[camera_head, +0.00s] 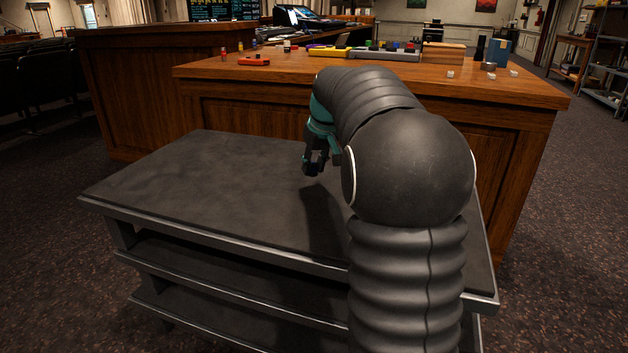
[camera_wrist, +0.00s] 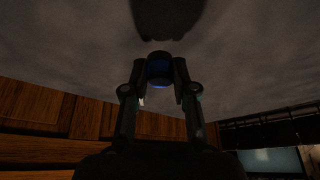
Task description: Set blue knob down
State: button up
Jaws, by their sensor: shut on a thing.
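The blue knob (camera_wrist: 160,70) is dark blue and round, and shows between my fingertips in the wrist view. My gripper (camera_wrist: 160,74) is shut on it, with one finger on each side. In the head view my gripper (camera_head: 316,168) points down above the dark grey top of a shelved cart (camera_head: 210,190). A gap shows between the gripper and its shadow on the cart top, so the knob appears held above the surface. The knob cannot be made out in the head view.
The cart top is bare around the gripper. Behind it stands a wooden desk (camera_head: 240,112) carrying a red device (camera_head: 254,61), a yellow device (camera_head: 328,52) and several small things. A blue box (camera_head: 498,51) stands at the desk's right.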

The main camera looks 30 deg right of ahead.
aim_at(315, 174)
jog(key=shift+f+b, duration=0.45)
jog(key=shift+f, duration=1.4)
jog(key=shift+f, duration=0.2)
jog(key=o, duration=0.8)
jog(key=shift+s+r, duration=0.1)
jog(key=shift+r, duration=0.5)
jog(key=p+v, duration=0.2)
jog(key=v, duration=0.9)
jog(key=shift+r, duration=0.1)
